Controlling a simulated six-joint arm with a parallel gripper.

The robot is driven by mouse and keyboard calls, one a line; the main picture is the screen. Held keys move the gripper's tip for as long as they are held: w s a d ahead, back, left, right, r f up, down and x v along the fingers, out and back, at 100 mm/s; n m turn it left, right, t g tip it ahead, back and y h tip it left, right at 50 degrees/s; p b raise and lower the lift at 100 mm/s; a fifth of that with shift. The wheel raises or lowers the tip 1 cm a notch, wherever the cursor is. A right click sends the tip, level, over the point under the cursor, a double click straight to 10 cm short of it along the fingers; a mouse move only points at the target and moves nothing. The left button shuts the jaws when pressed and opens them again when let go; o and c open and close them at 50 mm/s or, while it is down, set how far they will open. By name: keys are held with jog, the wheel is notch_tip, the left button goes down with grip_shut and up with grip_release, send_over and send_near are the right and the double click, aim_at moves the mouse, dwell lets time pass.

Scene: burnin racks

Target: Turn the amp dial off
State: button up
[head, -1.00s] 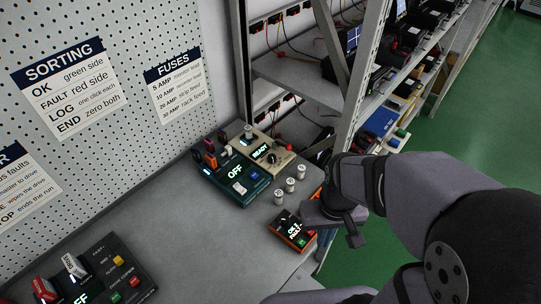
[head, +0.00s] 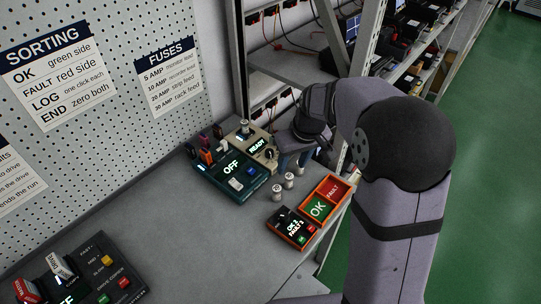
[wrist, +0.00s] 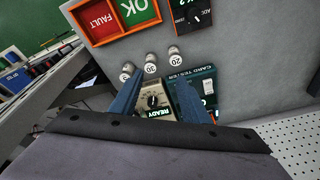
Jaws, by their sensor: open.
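The amp dial seems to be the round black knob (head: 270,153) on a small beige unit (head: 254,137) with a lit READY display. In the wrist view the knob (wrist: 155,101) has a light pointer mark; the scale around it is too small to read. My gripper (head: 293,161) is open and empty, with its blue-grey fingers pointing down just right of the knob in the head view. In the wrist view the knob appears between the two fingers of my gripper (wrist: 158,99). I cannot tell whether either finger touches it.
A teal card tester (head: 226,181) reading OFF adjoins the beige unit. Several metal fuses (wrist: 175,56) stand close by. An orange-rimmed OK/FAULT tray (head: 337,198) and a counter box (head: 284,222) sit nearer. A dark control panel (head: 104,260) is at lower left. The grey bench middle is clear.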

aim_at(269, 151)
jog(key=w+a+f+n+t+y+b, duration=0.1)
jog(key=w+a, duration=0.1)
jog(key=w, duration=0.4)
jog(key=w+a+f+n+t+b, duration=0.1)
jog(key=w+a+f+b, duration=0.1)
jog(key=w, duration=0.4)
jog(key=shift+d+p+x, duration=0.2)
jog(key=shift+p+x, duration=1.35)
jog(key=shift+x, duration=1.95)
jog(key=c, duration=1)
